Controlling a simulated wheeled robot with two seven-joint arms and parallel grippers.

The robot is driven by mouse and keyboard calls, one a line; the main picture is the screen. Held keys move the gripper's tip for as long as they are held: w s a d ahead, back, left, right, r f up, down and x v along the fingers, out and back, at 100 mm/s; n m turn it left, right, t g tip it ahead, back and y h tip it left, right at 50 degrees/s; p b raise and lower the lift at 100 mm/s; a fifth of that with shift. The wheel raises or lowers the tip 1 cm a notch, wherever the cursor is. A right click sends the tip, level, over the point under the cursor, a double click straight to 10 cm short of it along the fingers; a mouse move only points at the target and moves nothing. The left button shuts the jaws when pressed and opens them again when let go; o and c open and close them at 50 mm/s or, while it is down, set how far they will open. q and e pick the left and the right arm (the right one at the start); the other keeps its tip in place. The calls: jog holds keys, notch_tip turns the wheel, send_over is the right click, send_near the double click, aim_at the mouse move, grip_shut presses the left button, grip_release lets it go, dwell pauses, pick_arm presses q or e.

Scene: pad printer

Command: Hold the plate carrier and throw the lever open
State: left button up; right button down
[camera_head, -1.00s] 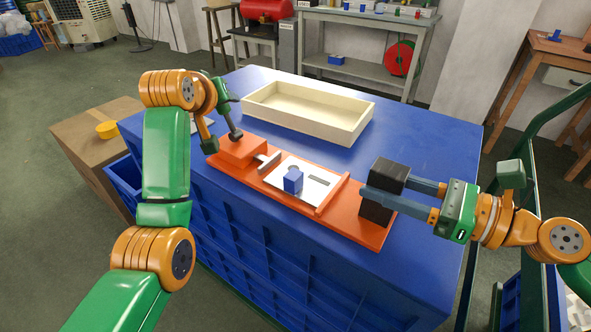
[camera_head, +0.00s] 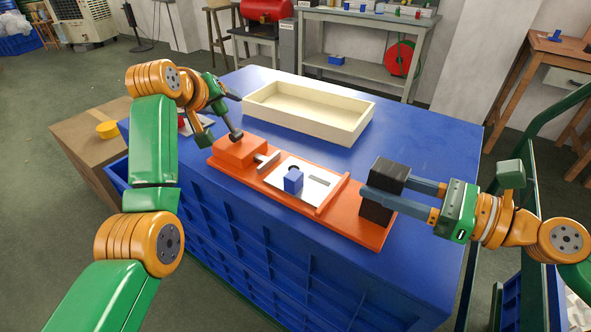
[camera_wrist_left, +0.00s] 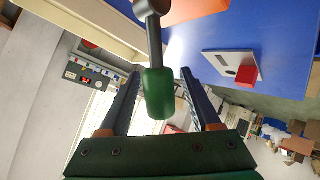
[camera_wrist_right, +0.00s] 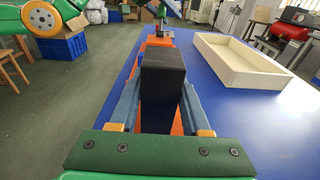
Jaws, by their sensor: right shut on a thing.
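The orange plate carrier (camera_head: 290,185) lies on the blue bench, with a white plate (camera_head: 318,187) and a small blue block (camera_head: 293,181) on it. The lever (camera_head: 236,133) rises at the carrier's left end; its grey rod and green grip (camera_wrist_left: 158,94) show in the left wrist view. My left gripper (camera_wrist_left: 160,74) is open, with a finger on each side of the green grip and small gaps between. My right gripper (camera_wrist_right: 162,92) is shut on the black block (camera_wrist_right: 163,70) at the carrier's right end. That block also shows in the head view (camera_head: 386,172).
A cream open tray (camera_head: 308,110) sits behind the carrier. A light plate with a red block (camera_wrist_left: 246,75) lies left of the carrier. A cardboard box (camera_head: 85,145) stands left of the bench. The bench's right part is clear.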

jog(key=shift+f, duration=0.1)
pick_arm(q)
jog(key=v, duration=1.2)
jog(key=shift+s, duration=0.15)
pick_arm(e)
jog(key=c, duration=0.6)
grip_release()
jog(key=o, duration=0.3)
jog(key=shift+w+d, duration=0.1)
jog(key=shift+w, duration=0.05)
pick_arm(q)
jog(key=shift+d+f, duration=0.1)
